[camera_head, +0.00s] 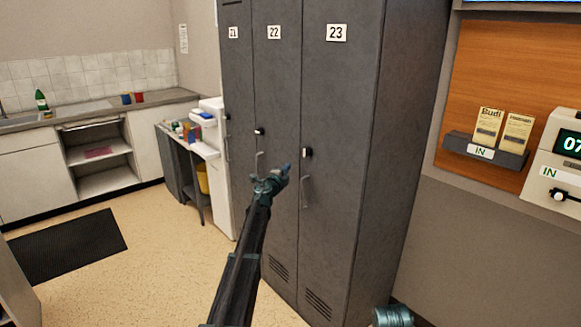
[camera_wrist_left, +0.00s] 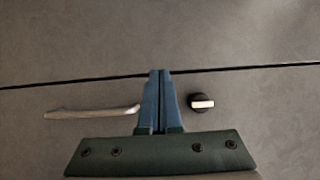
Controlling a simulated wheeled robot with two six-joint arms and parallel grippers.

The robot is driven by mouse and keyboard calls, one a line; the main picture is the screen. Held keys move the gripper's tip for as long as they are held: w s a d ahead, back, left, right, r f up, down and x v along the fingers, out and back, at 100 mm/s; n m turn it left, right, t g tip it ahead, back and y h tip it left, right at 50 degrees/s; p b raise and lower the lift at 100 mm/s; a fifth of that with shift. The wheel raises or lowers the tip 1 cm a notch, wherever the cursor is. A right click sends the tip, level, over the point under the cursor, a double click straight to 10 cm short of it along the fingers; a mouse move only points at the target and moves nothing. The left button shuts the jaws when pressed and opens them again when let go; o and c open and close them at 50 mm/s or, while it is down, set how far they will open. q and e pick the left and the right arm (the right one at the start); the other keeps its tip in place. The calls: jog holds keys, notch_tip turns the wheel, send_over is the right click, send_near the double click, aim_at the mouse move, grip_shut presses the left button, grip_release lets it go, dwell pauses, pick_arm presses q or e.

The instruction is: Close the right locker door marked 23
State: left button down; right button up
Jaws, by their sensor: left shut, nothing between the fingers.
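The locker door marked 23 (camera_head: 336,110) is the rightmost grey door in the head view. It looks flush with the locker front, with no visible gap. Its bar handle (camera_head: 306,191) and dark knob (camera_head: 307,152) are near its left edge. My left gripper (camera_head: 284,172) is shut and empty in front of the locker, just left of that handle. In the left wrist view, my fingertips (camera_wrist_left: 160,72) overlap the dark seam, between a handle (camera_wrist_left: 92,112) and a knob (camera_wrist_left: 201,103). Whether they touch the door is unclear.
Locker doors 22 (camera_head: 275,100) and 21 (camera_head: 236,80) are to the left and look shut. A side table (camera_head: 205,150) and a kitchen counter (camera_head: 160,98) stand farther left. A card rack (camera_head: 485,150) and a clock device (camera_head: 550,165) are on the right wall.

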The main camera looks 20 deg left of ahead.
pick_arm(q)
jog(key=s+a, duration=0.4)
jog(key=s, duration=0.3)
jog(key=shift+s, duration=0.25)
jog(key=s+d+r+n+g+y+p, duration=0.1)
jog(key=s+d+n+g+y+p, duration=0.25)
jog(key=s+d+n+y, duration=0.4)
jog(key=s+d+f+n+g+h+p, duration=0.2)
jog(key=s+d+f+n+g, duration=0.25)
jog(key=s+d, duration=0.6)
jog(key=s+d+f+n+g+h+p, duration=0.2)
jog(key=s+d+f+n+g+p, duration=0.3)
jog(key=s+d, duration=0.55)
jog(key=s+d+f+m+g+h, duration=0.1)
jog(key=s+d, duration=0.3)
jog(key=s, duration=0.6)
jog(key=s+d+f+m+g+h, duration=0.1)
jog(key=s+d+g, duration=0.3)
jog(key=s, duration=0.6)
jog(key=shift+s+d+f+m, duration=0.35)
jog(key=shift+f+m, duration=0.05)
jog(key=shift+f, duration=0.2)
